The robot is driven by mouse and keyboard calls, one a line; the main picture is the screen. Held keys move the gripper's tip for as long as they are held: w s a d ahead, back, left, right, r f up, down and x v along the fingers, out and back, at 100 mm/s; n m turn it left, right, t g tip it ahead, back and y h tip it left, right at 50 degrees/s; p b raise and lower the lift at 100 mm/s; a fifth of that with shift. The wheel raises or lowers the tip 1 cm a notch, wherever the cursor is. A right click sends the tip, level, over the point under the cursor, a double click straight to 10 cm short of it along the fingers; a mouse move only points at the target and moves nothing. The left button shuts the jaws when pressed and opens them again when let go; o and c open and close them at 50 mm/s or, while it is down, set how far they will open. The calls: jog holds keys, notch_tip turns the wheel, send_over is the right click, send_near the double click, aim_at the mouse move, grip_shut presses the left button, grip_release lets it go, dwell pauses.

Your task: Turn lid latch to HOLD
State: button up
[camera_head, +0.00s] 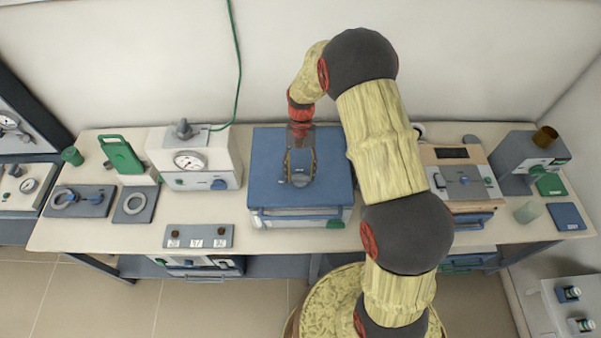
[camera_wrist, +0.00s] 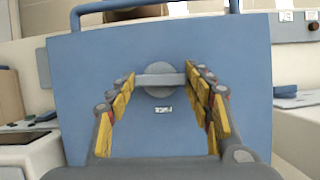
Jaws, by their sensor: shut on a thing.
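The lid latch (camera_wrist: 160,80) is a grey round knob with a flat bar across it, on the blue lid (camera_wrist: 100,60). In the wrist view the bar lies level across the picture. My gripper (camera_wrist: 160,79) is shut on the latch, with one yellow-padded finger at each end of the bar. A small white label (camera_wrist: 164,109) sits beside the knob; its text is too small to read. In the head view my gripper (camera_head: 299,180) points down onto the top of the blue lid (camera_head: 335,180), and it mostly hides the latch.
A white gauge unit (camera_head: 205,160) stands left of the blue-lidded furnace. A grey panel with several knobs (camera_head: 199,236) lies at the front. A beige unit (camera_head: 460,180) stands to the right, partly behind my arm. A blue handle bar (camera_wrist: 160,8) runs along the lid's edge.

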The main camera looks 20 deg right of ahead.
jog(key=shift+n+h, duration=0.3)
jog(key=shift+n, duration=0.2)
jog(key=o, duration=1.2)
jog(key=shift+c, duration=0.2)
jog(key=v, duration=1.2)
jog(key=shift+w, duration=0.15)
